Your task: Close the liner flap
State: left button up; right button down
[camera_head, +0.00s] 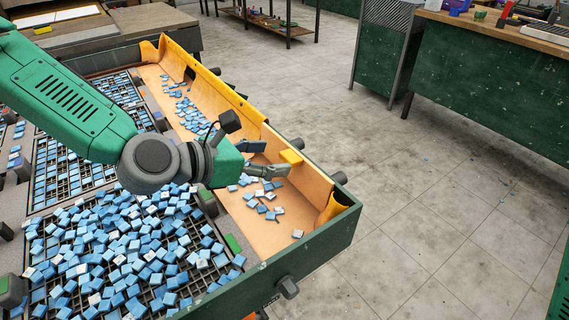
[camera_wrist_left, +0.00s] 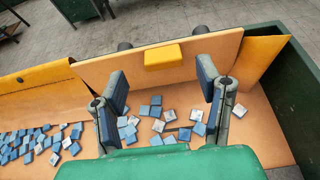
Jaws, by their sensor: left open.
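The liner flap (camera_wrist_left: 225,50) is a tan panel along the tray's outer side, leaning up against the wall. A yellow tab (camera_wrist_left: 163,56) sits on its upper edge; the tab also shows in the head view (camera_head: 291,157). My left gripper (camera_head: 270,158) reaches over the tray's liner channel, close to the tab. In the wrist view its two fingers (camera_wrist_left: 163,82) are spread apart with nothing between them, and the tab lies beyond them. I cannot tell whether a finger touches the flap. My right gripper is not in view.
Small blue and white tiles (camera_head: 262,207) lie loose on the tan liner floor. Many more cover the grid (camera_head: 120,245) at left. The tray's green end wall (camera_head: 310,245) borders the channel. A workbench (camera_head: 490,75) stands back right; the floor between is clear.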

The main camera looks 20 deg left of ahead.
aim_at(283, 159)
pick_arm(q)
jog(key=x, duration=0.4)
jog(key=shift+d+r, duration=0.1)
jog(key=shift+d, duration=0.05)
jog(key=c, duration=0.3)
grip_shut()
jog(key=f+t+h+b, duration=0.1)
jog(key=b, duration=0.3)
jog(key=shift+r, duration=0.2)
jog(key=shift+o, duration=1.5)
grip_release()
